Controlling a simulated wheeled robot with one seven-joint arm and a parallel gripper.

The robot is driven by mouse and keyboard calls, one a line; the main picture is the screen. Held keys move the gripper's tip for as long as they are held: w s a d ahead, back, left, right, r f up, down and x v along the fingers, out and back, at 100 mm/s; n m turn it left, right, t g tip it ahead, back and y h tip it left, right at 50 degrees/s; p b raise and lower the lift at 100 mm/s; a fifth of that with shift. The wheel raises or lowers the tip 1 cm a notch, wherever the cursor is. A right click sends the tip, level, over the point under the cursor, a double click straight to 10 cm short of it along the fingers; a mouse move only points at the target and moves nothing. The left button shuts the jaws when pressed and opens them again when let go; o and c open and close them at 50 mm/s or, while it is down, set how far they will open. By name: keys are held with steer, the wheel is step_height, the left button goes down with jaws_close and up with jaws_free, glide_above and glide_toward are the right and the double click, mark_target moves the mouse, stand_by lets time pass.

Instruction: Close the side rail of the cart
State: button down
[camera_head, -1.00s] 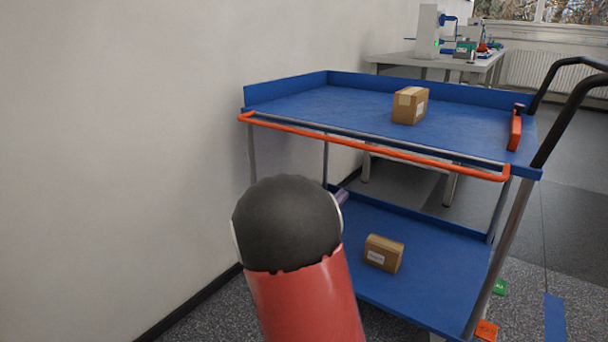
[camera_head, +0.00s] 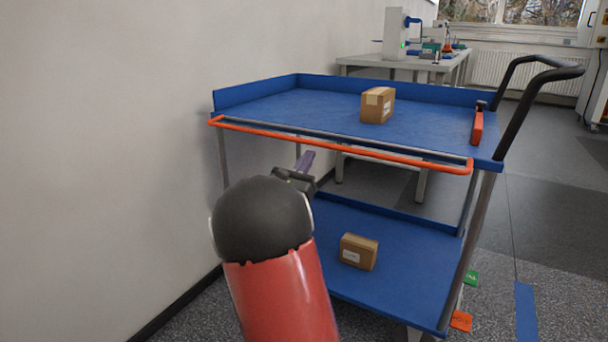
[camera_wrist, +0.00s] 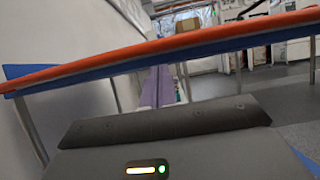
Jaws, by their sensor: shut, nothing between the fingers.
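The blue cart (camera_head: 330,104) stands beside the wall. Its orange side rail (camera_head: 340,149) runs along the near long side, at or slightly below the upper tray's edge and standing out from it, not raised above it. In the wrist view the rail (camera_wrist: 190,42) crosses the picture above my fingers. My gripper (camera_head: 307,158) is shut and empty, its purple fingers (camera_wrist: 157,88) pointing forward just below the rail in the picture. I cannot tell whether they touch it. An orange latch-like piece (camera_head: 477,128) stands upright at the tray's right end.
One cardboard box (camera_head: 378,105) sits on the upper tray, another (camera_head: 359,251) on the lower shelf (camera_head: 400,288). The black push handle (camera_head: 535,95) is at right. The wall (camera_head: 100,150) is close on the left. A bench (camera_head: 400,65) with equipment stands behind.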

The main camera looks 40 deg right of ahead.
steer(key=shift+a+r, duration=0.1)
steer(key=shift+r, duration=0.4)
steer(key=shift+s+a+r+p, duration=0.1)
steer(key=shift+r+p, duration=0.3)
steer(key=shift+p, duration=0.55)
